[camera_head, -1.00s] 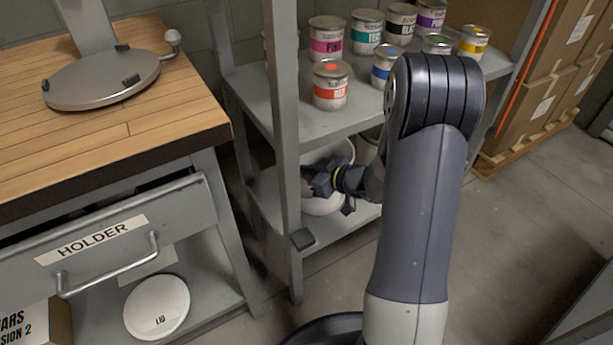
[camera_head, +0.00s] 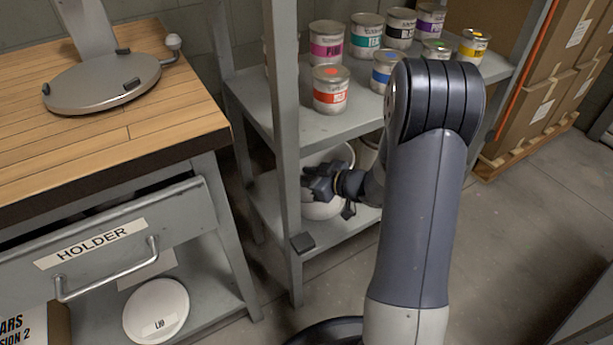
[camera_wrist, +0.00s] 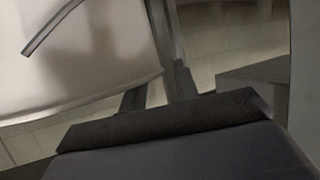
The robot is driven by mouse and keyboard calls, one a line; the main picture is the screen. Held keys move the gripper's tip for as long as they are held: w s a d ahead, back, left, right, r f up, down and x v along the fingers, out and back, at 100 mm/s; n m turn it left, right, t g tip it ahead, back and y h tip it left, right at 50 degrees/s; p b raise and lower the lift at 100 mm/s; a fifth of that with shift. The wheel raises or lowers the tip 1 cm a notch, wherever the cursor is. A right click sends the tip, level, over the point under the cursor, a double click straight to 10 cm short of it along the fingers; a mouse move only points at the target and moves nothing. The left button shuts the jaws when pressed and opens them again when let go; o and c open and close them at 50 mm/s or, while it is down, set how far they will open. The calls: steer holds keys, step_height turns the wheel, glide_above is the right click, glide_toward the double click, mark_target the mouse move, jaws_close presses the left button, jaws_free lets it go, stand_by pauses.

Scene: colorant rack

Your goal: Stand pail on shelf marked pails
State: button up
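A white pail (camera_head: 318,211) stands on the lower shelf board of the grey rack in the head view, partly hidden by my gripper and the rack's front post. My gripper (camera_head: 318,184) is in front of the pail, at about mid-height, with its fingers overlapping it in the picture. In the wrist view, a pale surface with a thin dark curved strip, likely the pail (camera_wrist: 75,60) and its handle, fills the upper left beside my gripper (camera_wrist: 155,97). Whether the fingers touch or hold the pail cannot be told. No "pails" marking is readable.
Several paint cans (camera_head: 330,93) stand on the upper shelf (camera_head: 310,124). A wooden-topped bench (camera_head: 130,125) with a "HOLDER" drawer (camera_head: 110,240) is at left, and a white lid (camera_head: 156,308) lies below it. Cardboard boxes (camera_head: 550,90) stand at right. The floor at right is clear.

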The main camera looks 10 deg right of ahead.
steer(key=p+v, duration=0.4)
steer(key=v, duration=0.8)
